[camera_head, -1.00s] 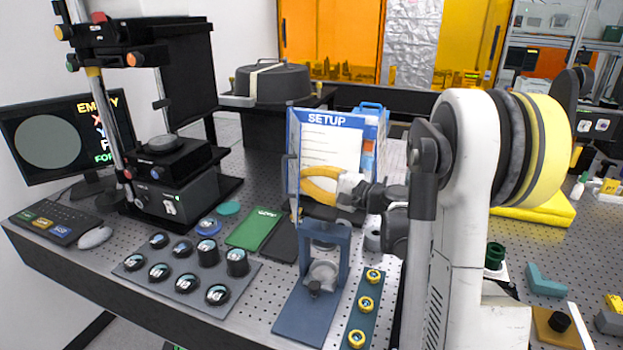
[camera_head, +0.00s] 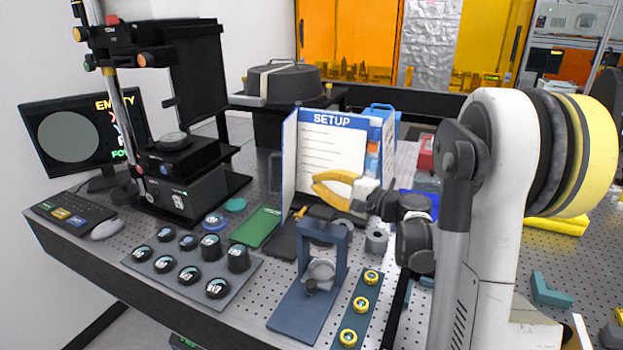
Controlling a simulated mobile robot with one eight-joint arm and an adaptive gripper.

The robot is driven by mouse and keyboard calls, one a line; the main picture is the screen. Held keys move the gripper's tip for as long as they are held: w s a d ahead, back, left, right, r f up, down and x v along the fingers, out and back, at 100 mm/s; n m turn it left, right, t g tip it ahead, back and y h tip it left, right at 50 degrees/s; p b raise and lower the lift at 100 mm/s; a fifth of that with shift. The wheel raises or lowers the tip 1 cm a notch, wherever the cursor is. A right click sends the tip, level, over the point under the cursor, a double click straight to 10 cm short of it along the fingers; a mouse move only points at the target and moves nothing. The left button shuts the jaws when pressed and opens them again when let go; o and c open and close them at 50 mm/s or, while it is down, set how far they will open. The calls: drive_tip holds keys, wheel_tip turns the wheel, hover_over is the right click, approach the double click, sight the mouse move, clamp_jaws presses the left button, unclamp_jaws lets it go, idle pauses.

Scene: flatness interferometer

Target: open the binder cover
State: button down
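The binder stands upright on the bench behind my gripper. Its white page headed SETUP (camera_head: 331,150) faces me under a blue header. A pale blue-edged panel (camera_head: 289,155) stands at an angle along the page's left side, and another panel (camera_head: 388,150) stands at its right. My gripper (camera_head: 314,181) has yellow fingers and overlaps the lower part of the page in this view. Its fingertips point left and look close together; whether they touch each other or the binder is unclear. Nothing is visibly held. My gripper hides the page's lower right part.
A blue stand (camera_head: 322,270) is in front of the binder, with a strip of yellow-ringed parts (camera_head: 361,304) at its right. A green booklet (camera_head: 256,227) and a tray of dark round pieces (camera_head: 190,268) lie to the left. A monitor (camera_head: 80,140) stands farther left.

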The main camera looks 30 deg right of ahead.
drive_tip(key=s+p, duration=0.1)
drive_tip(key=s, duration=0.5)
drive_tip(key=n+g+y+p, duration=0.3)
drive_tip(key=n+g+y, duration=0.4)
drive_tip(key=n, duration=1.7)
approach(285, 172)
drive_tip(key=shift+t+y, duration=0.4)
drive_tip(key=shift+t, duration=0.2)
drive_tip(key=b+x, duration=0.1)
drive_tip(key=x, duration=0.1)
drive_tip(key=f+b+x, duration=0.1)
drive_tip(key=x, duration=0.2)
drive_tip(key=b+x, duration=0.1)
drive_tip(key=x, duration=0.2)
drive_tip(key=shift+w+f, duration=0.1)
drive_tip(key=shift+f, duration=0.15)
drive_tip(key=shift+a, duration=0.1)
